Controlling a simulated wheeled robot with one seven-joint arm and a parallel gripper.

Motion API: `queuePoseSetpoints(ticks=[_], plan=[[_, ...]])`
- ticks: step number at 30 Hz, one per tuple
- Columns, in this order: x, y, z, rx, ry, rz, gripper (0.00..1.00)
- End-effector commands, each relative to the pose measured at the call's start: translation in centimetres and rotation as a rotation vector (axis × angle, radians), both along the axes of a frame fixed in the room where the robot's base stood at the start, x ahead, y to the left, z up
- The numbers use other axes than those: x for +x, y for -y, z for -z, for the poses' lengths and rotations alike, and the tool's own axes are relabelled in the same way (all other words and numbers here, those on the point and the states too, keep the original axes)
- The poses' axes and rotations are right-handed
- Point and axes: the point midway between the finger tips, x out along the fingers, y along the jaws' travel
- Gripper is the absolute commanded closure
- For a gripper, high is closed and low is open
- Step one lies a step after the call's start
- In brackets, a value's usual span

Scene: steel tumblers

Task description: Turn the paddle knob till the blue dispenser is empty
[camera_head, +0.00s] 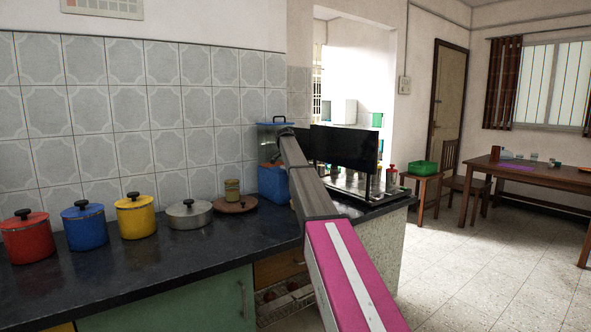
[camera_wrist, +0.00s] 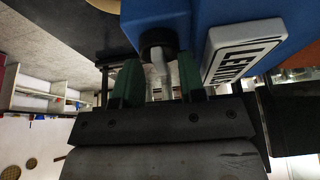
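A black round fitting (camera_wrist: 158,39) carries the pale grey paddle knob (camera_wrist: 160,65). My gripper (camera_wrist: 160,82) has its green fingers on either side of the paddle, apart, with narrow gaps showing. In the head view my arm hides the gripper and part of the dispenser.
Red (camera_head: 27,237), blue (camera_head: 84,226) and yellow (camera_head: 136,216) pots, a steel pot (camera_head: 188,214) and a jar (camera_head: 232,189) on a brown board (camera_head: 235,205) stand left along the counter. A dark panel (camera_head: 344,148) and a tray of tumblers (camera_head: 352,187) are close on the right.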

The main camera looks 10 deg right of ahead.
Motion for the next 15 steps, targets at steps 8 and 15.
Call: queuePoseSetpoints(ticks=[8,15], plan=[[-0.4,-1.1,-2.9,0.000,0.001,0.000,0.63],[-1.2,-2.7,-7.2,0.000,0.001,0.000,0.63]])
